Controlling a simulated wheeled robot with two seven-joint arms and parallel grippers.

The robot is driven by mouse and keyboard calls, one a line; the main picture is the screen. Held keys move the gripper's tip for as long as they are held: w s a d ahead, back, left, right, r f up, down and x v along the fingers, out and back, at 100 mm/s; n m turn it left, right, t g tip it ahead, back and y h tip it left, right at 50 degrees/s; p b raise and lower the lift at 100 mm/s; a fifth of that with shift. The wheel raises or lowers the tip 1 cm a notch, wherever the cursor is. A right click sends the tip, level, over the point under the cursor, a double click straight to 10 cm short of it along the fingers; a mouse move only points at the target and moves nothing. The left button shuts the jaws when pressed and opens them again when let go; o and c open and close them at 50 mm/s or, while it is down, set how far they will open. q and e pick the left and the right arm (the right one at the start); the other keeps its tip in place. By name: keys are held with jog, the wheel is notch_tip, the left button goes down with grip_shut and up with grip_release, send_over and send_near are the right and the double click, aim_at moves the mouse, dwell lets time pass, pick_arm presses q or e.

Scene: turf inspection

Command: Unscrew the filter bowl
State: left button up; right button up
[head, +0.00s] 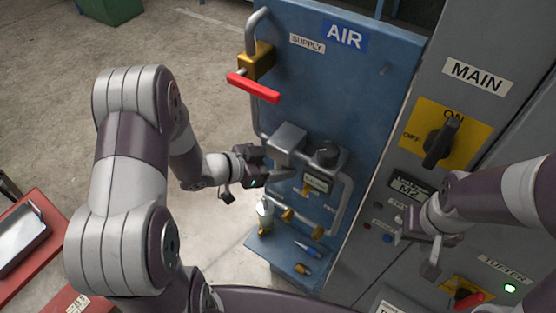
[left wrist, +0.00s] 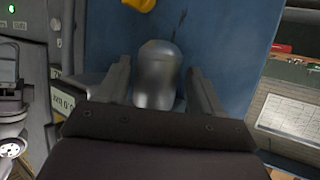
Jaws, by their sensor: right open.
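A rounded grey metal body (left wrist: 160,72), apparently the filter bowl, stands between my left gripper's two fingers in the left wrist view. The fingers lie on either side of it; I cannot tell whether they press on it. In the head view my left gripper (head: 280,179) is at the blue AIR panel (head: 372,75), just below a grey box-shaped housing (head: 288,140). There the bowl is mostly hidden by the gripper. My right gripper (head: 430,262) is open in front of the grey MAIN cabinet, away from the bowl.
A red-handled supply valve (head: 253,88) sits above on the panel, with a black knob (head: 326,152) and gauge (head: 316,182) beside the housing. Pipes and brass fittings (head: 287,214) are below. A small shelf (head: 262,247) holds a screwdriver (head: 308,249). A red table (head: 40,255) stands left.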

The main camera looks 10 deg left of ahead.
pick_arm(q)
jog(key=c, duration=0.5)
jog(key=shift+s+d+r, duration=0.1)
jog(key=shift+c, duration=1.3)
jog(key=o, duration=0.3)
jog(key=c, duration=0.3)
jog(key=shift+r+m+h+p, duration=0.2)
jog(key=shift+m+h+p, duration=0.1)
jog(key=shift+p, duration=0.1)
jog(key=shift+c, duration=0.2)
jog(key=m+g, duration=0.1)
jog(key=m+g+h+p, duration=0.1)
jog(key=shift+w+a+g+h, duration=0.2)
jog(key=shift+g+h, duration=0.1)
jog(key=shift+g, duration=0.1)
jog(key=shift+w+m+g+p, duration=0.1)
jog(key=shift+m+g+p, duration=0.3)
jog(key=shift+m+g, duration=0.25)
jog(key=shift+f+m+g+h, duration=0.2)
jog(key=shift+m+g+h, duration=0.2)
jog(key=shift+m+g, duration=0.25)
